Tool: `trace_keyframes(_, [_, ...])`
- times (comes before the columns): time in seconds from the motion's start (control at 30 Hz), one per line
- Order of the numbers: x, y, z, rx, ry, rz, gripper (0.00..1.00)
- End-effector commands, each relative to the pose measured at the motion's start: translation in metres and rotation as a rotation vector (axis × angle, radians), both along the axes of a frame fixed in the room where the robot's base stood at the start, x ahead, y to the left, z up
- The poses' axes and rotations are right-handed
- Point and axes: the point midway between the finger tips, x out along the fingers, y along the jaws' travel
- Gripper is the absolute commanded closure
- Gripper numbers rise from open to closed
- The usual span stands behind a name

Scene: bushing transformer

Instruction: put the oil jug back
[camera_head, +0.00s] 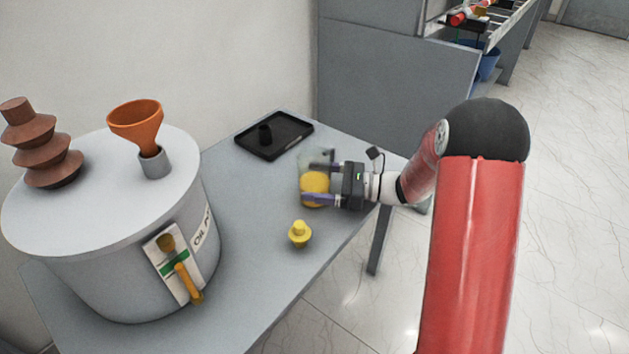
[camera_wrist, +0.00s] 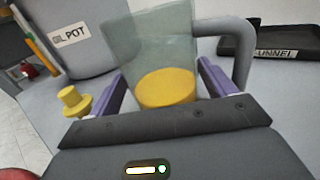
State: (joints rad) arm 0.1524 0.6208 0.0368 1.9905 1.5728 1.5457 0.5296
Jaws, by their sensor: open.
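The oil jug (camera_wrist: 150,50) is a clear container with yellow oil at its bottom and a grey handle on its right in the wrist view. It stands on the grey table and also shows in the head view (camera_head: 314,182). My gripper (camera_head: 320,180) reaches in from the right with its fingers apart. In the wrist view its purple fingers (camera_wrist: 160,88) lie on both sides of the jug's lower part. Whether they touch the jug I cannot tell.
A large grey oil pot (camera_head: 120,240) with an orange funnel (camera_head: 136,122) and a brown ribbed bushing (camera_head: 40,150) stands at left. A black tray (camera_head: 293,135) lies behind the jug. A yellow plug (camera_head: 300,234) stands near the table's front edge.

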Motion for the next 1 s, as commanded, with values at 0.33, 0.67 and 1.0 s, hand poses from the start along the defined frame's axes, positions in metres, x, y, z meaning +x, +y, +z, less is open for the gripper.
trace_keyframes(0.33, [-0.009,-0.073,-0.001,-0.001,0.001,-0.007,0.17])
trace_keyframes(0.67, [-0.017,-0.108,0.001,-0.012,-0.007,0.006,0.17])
trace_keyframes(1.0, [-0.115,-0.067,0.042,-0.490,-0.341,0.308,0.17])
